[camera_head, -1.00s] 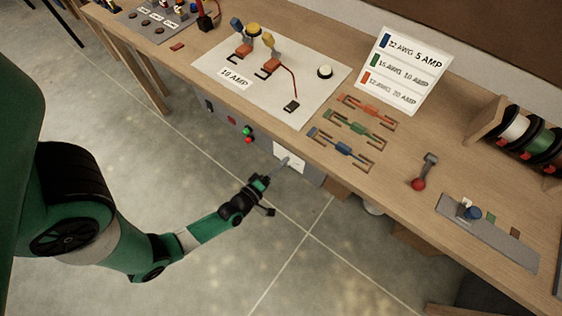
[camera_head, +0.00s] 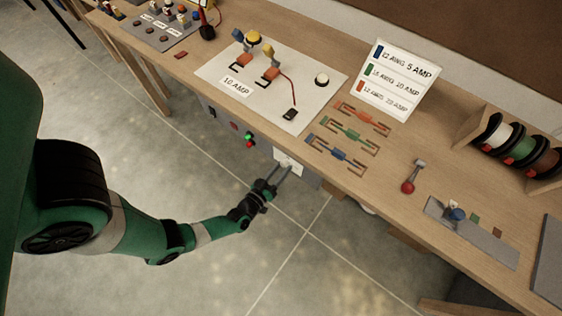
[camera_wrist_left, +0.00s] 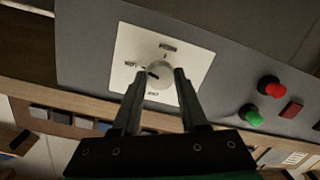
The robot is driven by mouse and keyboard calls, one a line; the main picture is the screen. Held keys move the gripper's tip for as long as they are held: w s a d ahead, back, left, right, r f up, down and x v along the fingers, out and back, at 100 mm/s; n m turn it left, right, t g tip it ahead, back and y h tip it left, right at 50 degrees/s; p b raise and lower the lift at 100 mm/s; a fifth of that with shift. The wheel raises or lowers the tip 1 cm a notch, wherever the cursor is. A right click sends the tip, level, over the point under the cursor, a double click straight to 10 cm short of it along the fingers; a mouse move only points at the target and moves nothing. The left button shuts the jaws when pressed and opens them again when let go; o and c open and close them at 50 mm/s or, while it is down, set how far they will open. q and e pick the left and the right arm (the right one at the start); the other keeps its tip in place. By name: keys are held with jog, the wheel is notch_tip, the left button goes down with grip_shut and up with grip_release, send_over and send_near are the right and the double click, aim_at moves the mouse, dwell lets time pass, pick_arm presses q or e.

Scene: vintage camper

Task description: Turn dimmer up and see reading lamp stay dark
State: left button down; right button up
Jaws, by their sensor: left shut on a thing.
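The dimmer is a white square plate (camera_head: 292,158) with a round knob on the grey panel under the bench's front edge. In the left wrist view the white plate (camera_wrist_left: 202,62) shows close up, with the pale knob (camera_wrist_left: 161,70) and a dark mark on its face. My left gripper (camera_head: 282,171) reaches the plate from the floor side. In the left wrist view its two fingers (camera_wrist_left: 161,79) are on either side of the knob and shut on it. No thing that I can surely call the reading lamp shows. My right gripper is not in view.
Green and red buttons (camera_wrist_left: 262,100) sit on the same panel beside the dimmer. The floor in front is clear.

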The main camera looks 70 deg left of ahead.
pick_arm(q)
jog(key=m, duration=0.3)
jog(key=shift+p, duration=0.35)
jog(key=m, duration=0.3)
jog(key=shift+f+m+y, duration=0.1)
jog(key=shift+m+y, duration=0.2)
jog(key=shift+y, duration=0.1)
jog(key=m, duration=0.4)
jog(key=shift+y, duration=0.3)
jog(key=shift+f+m, duration=0.1)
jog(key=shift+m, duration=1.9)
jog(key=shift+c, duration=2.2)
grip_release()
